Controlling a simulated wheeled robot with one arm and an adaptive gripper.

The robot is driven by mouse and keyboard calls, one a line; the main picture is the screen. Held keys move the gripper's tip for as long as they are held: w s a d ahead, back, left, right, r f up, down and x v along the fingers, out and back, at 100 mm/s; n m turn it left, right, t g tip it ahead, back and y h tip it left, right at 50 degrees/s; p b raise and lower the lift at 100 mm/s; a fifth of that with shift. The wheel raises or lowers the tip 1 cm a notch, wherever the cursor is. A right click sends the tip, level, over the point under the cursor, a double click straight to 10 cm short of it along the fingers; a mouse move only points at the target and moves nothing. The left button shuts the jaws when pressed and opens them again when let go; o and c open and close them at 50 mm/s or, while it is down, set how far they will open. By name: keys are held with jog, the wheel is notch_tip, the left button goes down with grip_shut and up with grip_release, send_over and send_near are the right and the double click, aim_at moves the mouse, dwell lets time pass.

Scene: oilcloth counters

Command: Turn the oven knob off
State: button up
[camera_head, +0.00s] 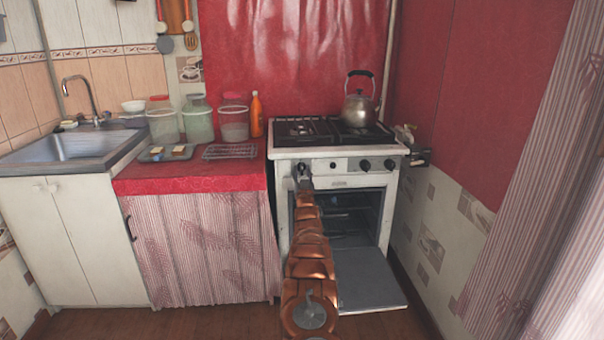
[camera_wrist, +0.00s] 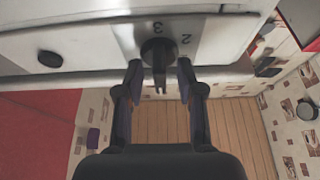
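The white stove (camera_head: 283,200) stands at centre right in the head view, with a row of dark knobs on its front panel. My gripper (camera_wrist: 160,66) is at the leftmost knob, at the end of my copper-coloured arm. In the wrist view the dark round knob (camera_wrist: 159,49) has a narrow grip bar and sits on a metal plate marked 2 and 3, seen upside down. My gripper's two fingers are apart, one on each side of the knob, with gaps beside the grip bar. Whether they touch the knob's rim I cannot tell.
The oven door (camera_head: 368,292) hangs open below the panel, near my arm. A kettle (camera_head: 359,108) stands on the hob. Left of the stove is a red-covered counter (camera_head: 190,180) with jars and an orange bottle (camera_head: 256,114), then a sink (camera_head: 70,146).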

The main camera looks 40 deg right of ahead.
jog(key=shift+s+a+f, duration=0.2)
jog(key=shift+s+f, duration=0.1)
jog(key=shift+s+a, duration=0.3)
jog(key=shift+s, duration=0.05)
jog(key=v, duration=1)
dwell(0.4)
jog(key=shift+s, duration=0.1)
dwell(0.4)
